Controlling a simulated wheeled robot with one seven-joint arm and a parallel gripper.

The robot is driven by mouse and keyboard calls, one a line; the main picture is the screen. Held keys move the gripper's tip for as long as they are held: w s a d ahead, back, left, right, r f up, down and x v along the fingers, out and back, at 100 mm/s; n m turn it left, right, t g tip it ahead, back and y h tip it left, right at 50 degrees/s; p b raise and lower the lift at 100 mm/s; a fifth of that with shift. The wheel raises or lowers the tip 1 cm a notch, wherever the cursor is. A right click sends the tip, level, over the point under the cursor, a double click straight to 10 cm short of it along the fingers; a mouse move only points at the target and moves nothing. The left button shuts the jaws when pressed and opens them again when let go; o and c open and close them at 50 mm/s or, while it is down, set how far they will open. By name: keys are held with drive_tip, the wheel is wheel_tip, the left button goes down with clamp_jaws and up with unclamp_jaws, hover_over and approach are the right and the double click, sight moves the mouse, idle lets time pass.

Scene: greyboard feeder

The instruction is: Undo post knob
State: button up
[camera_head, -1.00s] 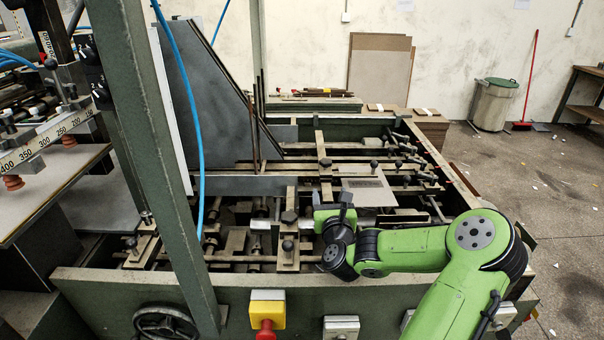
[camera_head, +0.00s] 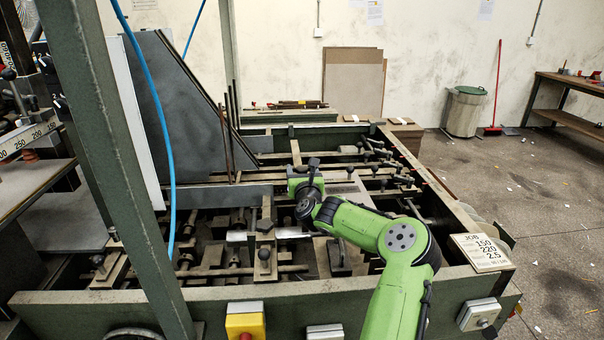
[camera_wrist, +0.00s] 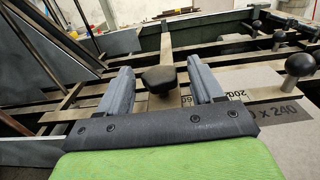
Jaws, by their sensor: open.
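A black lobed knob (camera_wrist: 158,79) sits on a flat tan bar (camera_wrist: 165,45) in the wrist view. My gripper (camera_wrist: 160,68) is open, with one grey finger on each side of the knob and a visible gap on both sides. The knob is not gripped. In the head view, my gripper (camera_head: 312,168) is over the middle of the feeder frame, at the near end of the tan bar (camera_head: 296,152). My gripper hides the knob there.
A round ball-topped handle (camera_wrist: 300,63) stands right of my gripper, beside a printed greyboard sheet (camera_wrist: 275,110). A dark slanted plate (camera_head: 180,110) rises at left. Another black knob (camera_head: 264,253) is nearer me. A green post (camera_head: 110,150) stands at front left.

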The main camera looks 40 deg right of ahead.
drive_tip(key=c, duration=1.1)
drive_tip(key=shift+o, duration=0.2)
drive_tip(key=shift+n+t+y, duration=0.3)
drive_tip(key=shift+y, duration=0.1)
drive_tip(key=shift+s+d+n+t+y, duration=0.1)
drive_tip(key=shift+n+t+y, duration=0.3)
drive_tip(key=shift+y, duration=0.2)
drive_tip(key=shift+s+d+n+t+y, duration=0.1)
drive_tip(key=shift+n+t+y, duration=0.2)
drive_tip(key=shift+n+y, duration=0.25)
drive_tip(key=n+t+y+p, duration=0.1)
drive_tip(key=n+y+p, duration=0.1)
drive_tip(key=y, duration=0.1)
drive_tip(key=shift+d+r+y+p, duration=0.1)
drive_tip(key=shift+y+p, duration=0.25)
drive_tip(key=shift+p, duration=0.05)
drive_tip(key=shift+n+t+y+p, duration=0.4)
drive_tip(key=shift+n+y+p, duration=0.2)
drive_tip(key=shift+n+y, duration=0.1)
drive_tip(key=shift+y, duration=0.3)
